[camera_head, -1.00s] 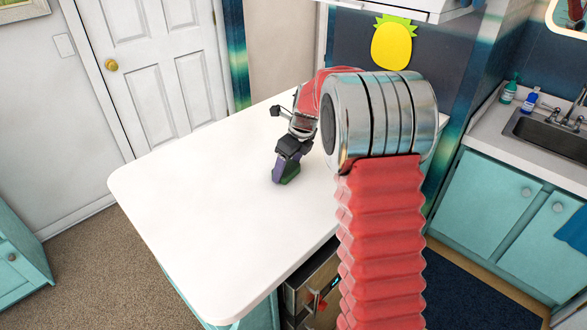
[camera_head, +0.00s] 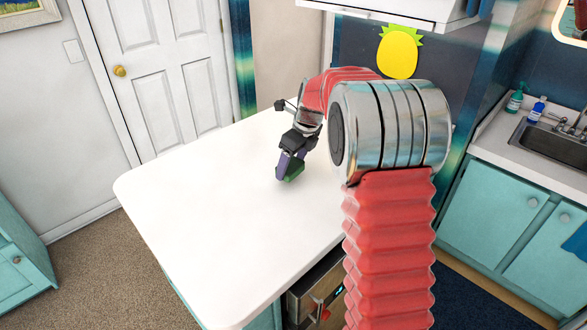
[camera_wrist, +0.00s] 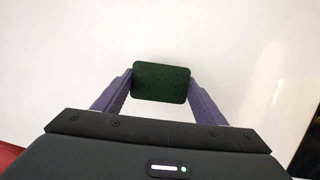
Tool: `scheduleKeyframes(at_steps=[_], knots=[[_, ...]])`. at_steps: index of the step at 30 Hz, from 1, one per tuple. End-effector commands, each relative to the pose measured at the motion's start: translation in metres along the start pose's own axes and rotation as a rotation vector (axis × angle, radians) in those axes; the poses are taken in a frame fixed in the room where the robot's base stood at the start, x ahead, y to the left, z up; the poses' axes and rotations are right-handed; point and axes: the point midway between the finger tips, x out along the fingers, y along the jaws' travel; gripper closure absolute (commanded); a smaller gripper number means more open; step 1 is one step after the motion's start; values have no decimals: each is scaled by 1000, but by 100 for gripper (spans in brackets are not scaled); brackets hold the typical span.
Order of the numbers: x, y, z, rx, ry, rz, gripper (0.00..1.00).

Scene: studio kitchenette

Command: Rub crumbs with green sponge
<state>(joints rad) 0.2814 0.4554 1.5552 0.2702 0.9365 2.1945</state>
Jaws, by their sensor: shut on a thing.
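The green sponge (camera_head: 294,172) is a small dark green block at the tip of my gripper (camera_head: 287,170), over the white counter (camera_head: 200,215). In the wrist view the sponge (camera_wrist: 160,82) sits between the two purple fingers of my gripper (camera_wrist: 160,85), which are shut on its left and right sides. Whether the sponge touches the counter or hovers just above it I cannot tell. No crumbs show on the counter in either view; part of the counter is hidden behind my arm.
The counter is bare to the left of the sponge and towards its front edge. A sink (camera_head: 545,140) with soap bottles (camera_head: 537,110) stands on the right. A yellow pineapple shape (camera_head: 399,52) is on the dark wall. A white door (camera_head: 155,70) stands behind.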

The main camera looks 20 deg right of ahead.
Motion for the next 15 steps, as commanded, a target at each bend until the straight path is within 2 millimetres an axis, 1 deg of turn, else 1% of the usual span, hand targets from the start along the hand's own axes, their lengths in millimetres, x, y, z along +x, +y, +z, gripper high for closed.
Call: scheduleKeyframes(at_steps=[9,15], knots=[[-20,0,6,0,1,0,56],[-23,0,7,0,1,0,56]])
